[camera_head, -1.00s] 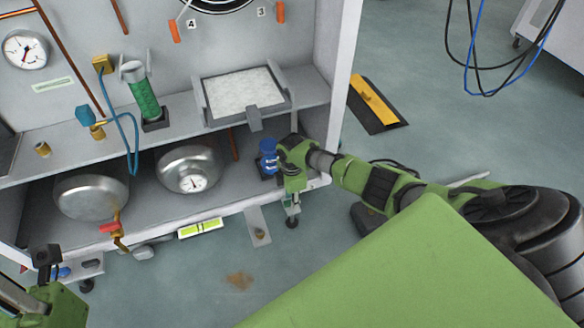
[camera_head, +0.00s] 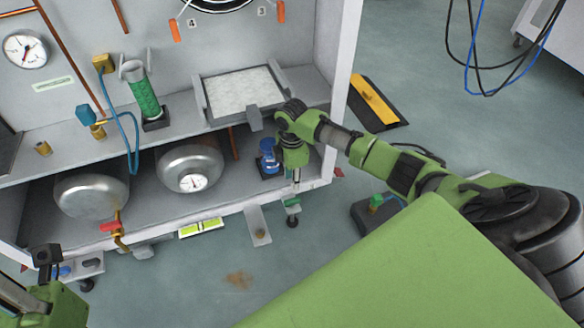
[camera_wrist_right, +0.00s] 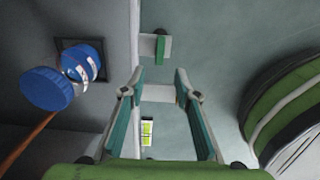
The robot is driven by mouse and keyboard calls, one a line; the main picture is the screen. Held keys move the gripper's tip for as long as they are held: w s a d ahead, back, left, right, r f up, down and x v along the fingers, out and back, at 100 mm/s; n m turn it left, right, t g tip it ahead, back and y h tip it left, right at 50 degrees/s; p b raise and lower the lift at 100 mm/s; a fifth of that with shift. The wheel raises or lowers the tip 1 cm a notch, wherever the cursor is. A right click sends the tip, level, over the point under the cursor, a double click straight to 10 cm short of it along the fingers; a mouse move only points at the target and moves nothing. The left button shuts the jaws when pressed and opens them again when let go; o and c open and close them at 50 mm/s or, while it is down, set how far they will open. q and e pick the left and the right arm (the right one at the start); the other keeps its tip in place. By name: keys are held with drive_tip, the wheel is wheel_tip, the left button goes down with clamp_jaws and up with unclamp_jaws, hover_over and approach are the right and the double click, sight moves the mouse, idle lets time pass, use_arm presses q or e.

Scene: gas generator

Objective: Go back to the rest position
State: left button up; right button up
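My right gripper (camera_head: 292,190) points down just outside the right end of the cabinet's lower shelf. In the right wrist view its two fingers (camera_wrist_right: 160,75) are spread apart with nothing between them. Only a small part of my left arm shows at the bottom left of the head view. Its dark end part (camera_head: 46,256) is at the picture's left, and its fingers cannot be made out.
A blue-capped item (camera_head: 268,155) stands on the lower shelf (camera_head: 225,197), close beside my right gripper; two metal tanks are further left. A white tray (camera_head: 240,90) is on the upper shelf. A dark object with a green top (camera_head: 376,203) lies on the floor.

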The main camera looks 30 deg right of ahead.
drive_tip(key=shift+r, duration=0.5)
